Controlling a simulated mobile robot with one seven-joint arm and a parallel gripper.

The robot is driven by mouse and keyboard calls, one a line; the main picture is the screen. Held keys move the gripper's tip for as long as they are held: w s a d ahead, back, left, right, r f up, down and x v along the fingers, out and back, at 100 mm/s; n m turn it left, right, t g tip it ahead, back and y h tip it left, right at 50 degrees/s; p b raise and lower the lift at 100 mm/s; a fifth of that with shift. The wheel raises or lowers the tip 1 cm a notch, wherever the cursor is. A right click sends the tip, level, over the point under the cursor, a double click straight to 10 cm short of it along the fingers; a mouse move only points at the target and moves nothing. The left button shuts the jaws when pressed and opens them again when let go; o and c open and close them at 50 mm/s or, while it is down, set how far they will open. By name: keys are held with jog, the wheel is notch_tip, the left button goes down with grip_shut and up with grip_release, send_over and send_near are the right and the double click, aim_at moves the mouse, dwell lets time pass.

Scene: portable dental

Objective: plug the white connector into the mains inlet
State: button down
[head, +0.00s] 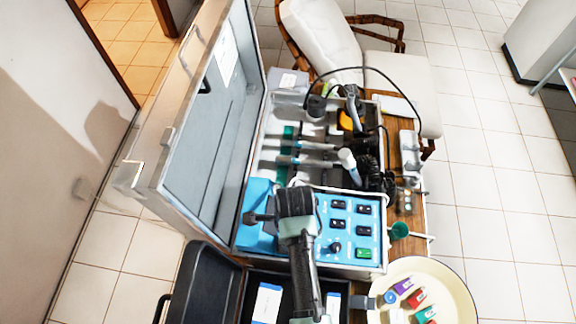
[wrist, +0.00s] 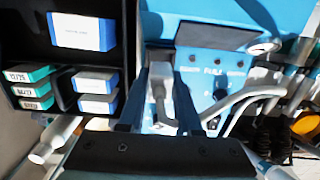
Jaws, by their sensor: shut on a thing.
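My gripper (wrist: 163,100) is shut on the white connector (wrist: 160,88), which sits between the two fingers in the wrist view. The connector is over or against the blue panel (wrist: 205,75) of the dental unit; contact cannot be told. In the head view my dark wrist covers the left part of the blue panel (head: 366,205), and the connector is hidden. I cannot make out the mains inlet in either view. A dark flat piece (wrist: 217,36) lies on the blue surface just beyond the fingers.
A white cable (wrist: 240,98) curves right of the fingers. A black case (wrist: 25,105) with small boxes is on the left. The open metal case lid (head: 215,120) stands left of the unit. Hand tools, a black cable and a cream dish (head: 455,290) are nearby.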

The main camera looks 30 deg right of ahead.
jog(key=shift+f, duration=0.2)
dwell(0.3)
jog(key=shift+f+b, duration=0.6)
jog(key=shift+f, duration=0.4)
jog(key=shift+a+f, duration=0.1)
jog(key=shift+f, duration=0.3)
dwell(0.4)
jog(key=c, duration=0.5)
grip_release()
jog(key=shift+f, duration=0.15)
jog(key=shift+s+a, duration=0.1)
jog(key=shift+s, duration=0.1)
jog(key=r, duration=0.4)
jog(key=r+b, duration=0.1)
jog(key=r, duration=0.4)
jog(key=d+r, duration=0.1)
jog(key=r, duration=0.3)
jog(key=shift+w+r+b, duration=0.1)
jog(key=shift+r+b, duration=0.1)
jog(key=shift+b, duration=0.15)
